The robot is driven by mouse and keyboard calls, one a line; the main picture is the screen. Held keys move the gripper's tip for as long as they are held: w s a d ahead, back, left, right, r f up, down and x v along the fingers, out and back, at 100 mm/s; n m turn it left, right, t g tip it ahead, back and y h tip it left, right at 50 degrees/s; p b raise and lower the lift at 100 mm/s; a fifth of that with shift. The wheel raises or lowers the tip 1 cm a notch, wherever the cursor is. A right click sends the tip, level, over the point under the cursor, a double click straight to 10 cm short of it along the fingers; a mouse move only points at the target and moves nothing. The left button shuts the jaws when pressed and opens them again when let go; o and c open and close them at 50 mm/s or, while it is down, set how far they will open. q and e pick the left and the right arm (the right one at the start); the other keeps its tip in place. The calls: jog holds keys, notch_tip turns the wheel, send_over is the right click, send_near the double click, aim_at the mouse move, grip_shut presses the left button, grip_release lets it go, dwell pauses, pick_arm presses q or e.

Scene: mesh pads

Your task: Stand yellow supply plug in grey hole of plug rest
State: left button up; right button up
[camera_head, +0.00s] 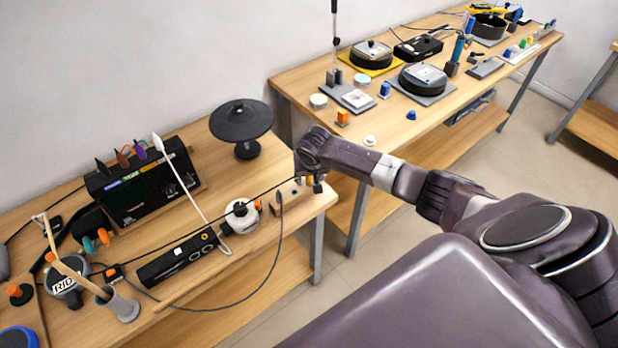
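My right gripper (316,186) points down at the right end of the near bench, seen small from behind its own wrist. Its fingertips are mostly hidden, so I cannot tell whether it is open or shut. A small light wooden block with a dark hole (291,193), which looks like the plug rest, lies just left of and under the gripper; its right part is covered. I cannot make out the yellow supply plug clearly; a dark cable runs up to the gripper. My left gripper is not in view.
The near bench holds a black instrument box (135,195), a black power strip (178,257), a white round device (241,216) and a black disc on a stand (241,122). A cable loops below its front edge. A second bench (450,103) with several devices stands behind, right.

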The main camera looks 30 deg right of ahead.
jog(key=v, duration=1.2)
jog(key=shift+w, duration=0.1)
